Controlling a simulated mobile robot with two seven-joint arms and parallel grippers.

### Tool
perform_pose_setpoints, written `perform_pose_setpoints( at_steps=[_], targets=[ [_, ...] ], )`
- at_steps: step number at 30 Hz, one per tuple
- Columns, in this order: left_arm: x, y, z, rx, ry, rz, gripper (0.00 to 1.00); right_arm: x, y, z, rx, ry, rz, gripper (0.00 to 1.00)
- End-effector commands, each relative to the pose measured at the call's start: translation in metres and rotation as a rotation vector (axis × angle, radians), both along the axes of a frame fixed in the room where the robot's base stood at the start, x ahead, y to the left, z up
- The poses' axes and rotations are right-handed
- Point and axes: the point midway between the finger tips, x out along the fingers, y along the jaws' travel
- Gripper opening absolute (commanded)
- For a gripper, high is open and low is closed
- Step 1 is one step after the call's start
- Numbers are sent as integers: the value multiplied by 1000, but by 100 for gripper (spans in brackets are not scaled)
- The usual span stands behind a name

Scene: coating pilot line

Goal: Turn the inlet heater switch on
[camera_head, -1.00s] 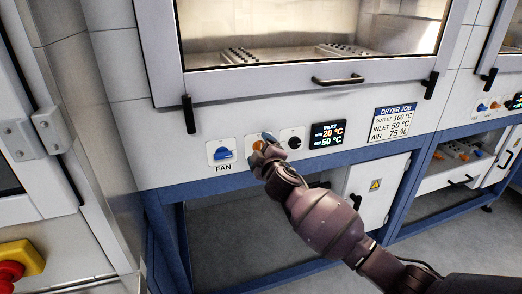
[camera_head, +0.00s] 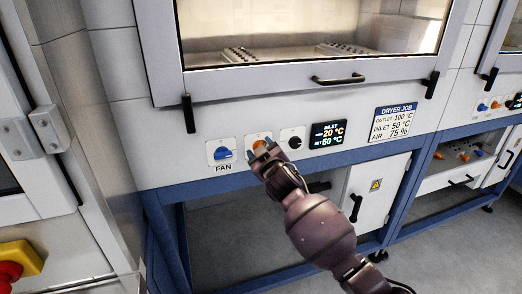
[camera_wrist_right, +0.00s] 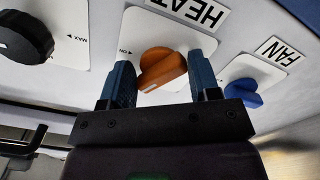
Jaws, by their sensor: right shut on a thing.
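The inlet heater switch (camera_head: 259,142) is an orange rotary knob on a white plate in the dryer's front panel, between the blue fan switch (camera_head: 222,153) and a black dial (camera_head: 295,143). In the right wrist view the orange knob (camera_wrist_right: 162,69) sits slanted between the two blue fingertips, beside a small ON mark with an arrow. My right gripper (camera_head: 265,154) is at the panel, shut on this knob; it also fills the front of the right wrist view (camera_wrist_right: 162,85). It hides the lower part of the switch in the head view. My left gripper is out of view.
A display (camera_head: 328,134) reads inlet 20 °C, set 50 °C. A DRYER JOB label (camera_head: 394,121) is to its right. The dryer window's black handle (camera_head: 338,79) is above. A blue frame runs below the panel. A red emergency button (camera_head: 10,275) is at lower left.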

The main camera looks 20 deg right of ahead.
Motion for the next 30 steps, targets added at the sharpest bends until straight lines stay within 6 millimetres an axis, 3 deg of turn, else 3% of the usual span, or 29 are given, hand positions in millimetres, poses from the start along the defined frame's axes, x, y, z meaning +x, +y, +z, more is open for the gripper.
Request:
perform_pose_setpoints(
  at_steps=[6, 18, 30],
  targets=[
    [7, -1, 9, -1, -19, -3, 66, 0, 0, 1, 277, 9, 0, 26],
    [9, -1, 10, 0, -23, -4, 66, 0, 1, 1, 345, 12, 1, 26],
    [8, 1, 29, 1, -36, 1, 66, 0, 1, 3, 929, 31, 0, 26]
  ],
)
